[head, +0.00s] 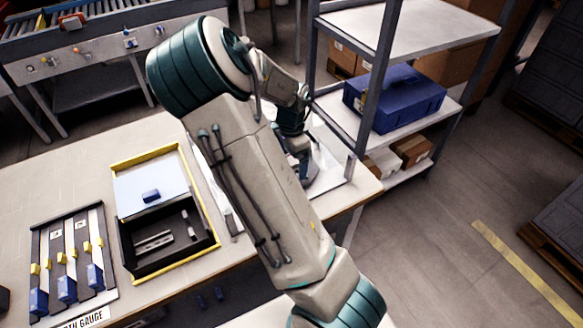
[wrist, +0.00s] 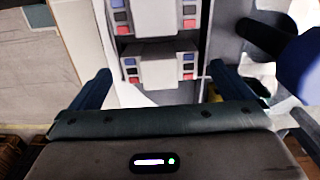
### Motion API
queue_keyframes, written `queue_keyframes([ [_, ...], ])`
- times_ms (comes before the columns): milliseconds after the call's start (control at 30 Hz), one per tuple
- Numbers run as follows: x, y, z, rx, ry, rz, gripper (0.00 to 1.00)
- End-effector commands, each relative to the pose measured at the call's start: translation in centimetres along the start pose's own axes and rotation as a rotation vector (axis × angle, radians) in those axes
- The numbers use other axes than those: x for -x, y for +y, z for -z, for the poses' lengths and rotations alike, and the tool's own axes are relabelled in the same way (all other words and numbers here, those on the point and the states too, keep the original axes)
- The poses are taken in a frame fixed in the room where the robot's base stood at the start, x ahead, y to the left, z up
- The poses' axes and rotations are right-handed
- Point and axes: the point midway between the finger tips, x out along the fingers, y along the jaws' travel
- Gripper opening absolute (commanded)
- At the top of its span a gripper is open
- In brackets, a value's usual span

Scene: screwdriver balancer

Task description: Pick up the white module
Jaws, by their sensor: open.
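In the wrist view, two white blocks with blue, red and grey squares at their sides stand one above the other: an upper white block (wrist: 155,18) and a lower white block (wrist: 158,66). I cannot tell which is the white module. My gripper (wrist: 159,72) is open, one dark finger at each side, with the lower block between the finger lines. I see no contact, and the depth gap is unclear. In the head view my arm covers most of the work spot, and neither block can be made out there.
A blue tool with a black shaft (wrist: 303,62) is close to the right finger. On the table (head: 60,180) are a yellow-rimmed box (head: 213,222) and a gauge board (head: 45,240) with blue blocks. A shelf with a blue case (head: 395,97) stands behind at right.

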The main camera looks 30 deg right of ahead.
Motion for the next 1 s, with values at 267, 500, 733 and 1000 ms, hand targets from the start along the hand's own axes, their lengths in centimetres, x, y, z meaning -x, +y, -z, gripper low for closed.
queue_keyframes([
  [267,-0.6,0.0,0.0,0.000,0.000,0.001,1.00],
  [500,-0.6,0.0,0.0,0.000,0.000,0.001,0.50],
  [733,-0.5,0.0,0.0,0.000,0.000,0.002,0.50],
  [1000,2.9,-0.2,0.0,0.003,0.000,0.008,0.50],
])
